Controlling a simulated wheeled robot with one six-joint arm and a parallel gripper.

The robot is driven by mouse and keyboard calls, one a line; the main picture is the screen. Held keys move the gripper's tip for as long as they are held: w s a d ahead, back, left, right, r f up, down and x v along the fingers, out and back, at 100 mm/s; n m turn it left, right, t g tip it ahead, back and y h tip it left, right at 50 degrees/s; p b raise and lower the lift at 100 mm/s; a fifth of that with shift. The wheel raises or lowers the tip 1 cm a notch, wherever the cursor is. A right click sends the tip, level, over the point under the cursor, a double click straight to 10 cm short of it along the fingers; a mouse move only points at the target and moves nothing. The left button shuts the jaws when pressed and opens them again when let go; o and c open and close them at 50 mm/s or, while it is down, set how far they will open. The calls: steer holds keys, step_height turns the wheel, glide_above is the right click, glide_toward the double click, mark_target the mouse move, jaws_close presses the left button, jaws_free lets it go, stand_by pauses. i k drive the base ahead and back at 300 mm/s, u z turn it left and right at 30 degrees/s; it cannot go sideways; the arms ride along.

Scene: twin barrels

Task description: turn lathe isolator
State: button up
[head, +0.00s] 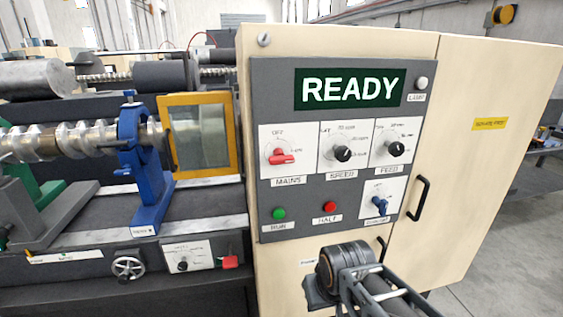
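The panel's MAINS switch (281,157) has a red handle on a white plate, with OFF printed above it. The handle points to the right, off the OFF mark. No label reading "isolator" is legible; MAINS is the red rotary switch here. The display (350,89) reads READY in white on dark green. My arm shows at the bottom centre-right, below the panel, with a dark rounded joint at its far end. My gripper's fingers cannot be made out, and nothing of my arm touches the MAINS switch.
SPEED (342,154) and FEED (396,149) knobs sit right of MAINS. Below are a green RUN button (279,214), a red HALT button (330,208) and a blue knob (379,205). A black door handle (419,198) juts out at right. A blue rest (147,170) stands left.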

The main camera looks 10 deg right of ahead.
mark_target(279, 157)
steer(key=z, duration=2.55)
steer(key=k, duration=0.8)
steer(key=u, duration=2.8)
